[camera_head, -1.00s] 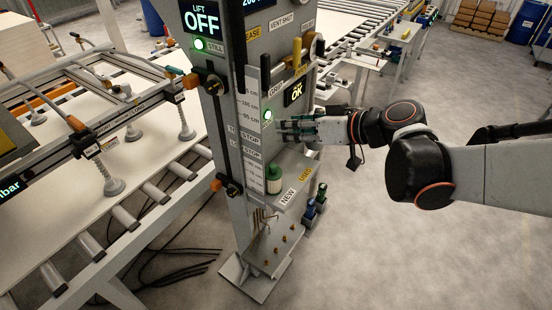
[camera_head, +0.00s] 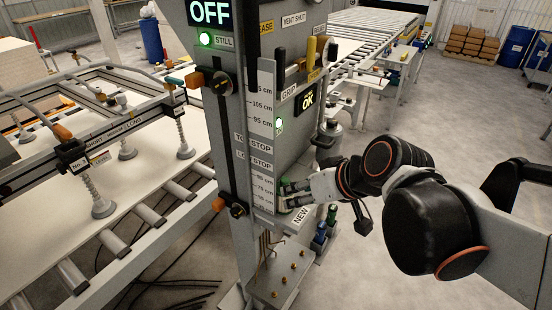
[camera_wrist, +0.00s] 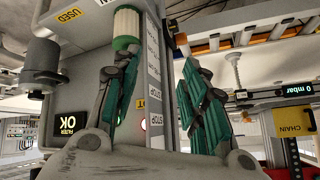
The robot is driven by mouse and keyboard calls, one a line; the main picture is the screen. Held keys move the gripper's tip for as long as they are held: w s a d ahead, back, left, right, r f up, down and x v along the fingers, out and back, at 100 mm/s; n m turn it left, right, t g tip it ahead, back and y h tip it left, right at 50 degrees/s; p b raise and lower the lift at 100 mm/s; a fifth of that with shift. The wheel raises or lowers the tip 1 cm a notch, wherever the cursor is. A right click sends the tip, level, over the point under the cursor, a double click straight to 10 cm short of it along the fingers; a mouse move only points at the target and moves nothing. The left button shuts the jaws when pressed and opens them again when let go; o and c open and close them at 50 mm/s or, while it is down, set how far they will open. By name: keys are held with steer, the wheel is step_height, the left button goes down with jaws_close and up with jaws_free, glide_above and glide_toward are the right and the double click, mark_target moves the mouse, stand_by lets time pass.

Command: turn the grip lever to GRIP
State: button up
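A yellow upright handle (camera_head: 311,49), which looks like the grip lever, stands on the grey column's right face. The GRIP label (camera_head: 289,90) is below and left of it. A yellow label ending in "EASE" (camera_head: 266,27) is up to its left. My gripper (camera_head: 287,197) is well below the handle, beside the column at the shelf. In the wrist view my gripper (camera_wrist: 160,70) has its green-padded fingers spread with nothing held between them. A white cylinder with a green end (camera_wrist: 126,30) is just beyond the left finger. The handle cannot be made out in the wrist view.
The NEW label (camera_head: 301,215) is on the shelf. A roller conveyor (camera_head: 115,240) and suction frame (camera_head: 110,105) lie left. Floor at right is open.

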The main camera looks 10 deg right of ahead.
steer(key=shift+s+f, duration=0.1)
steer(key=shift+f, duration=0.15)
stand_by(0.3)
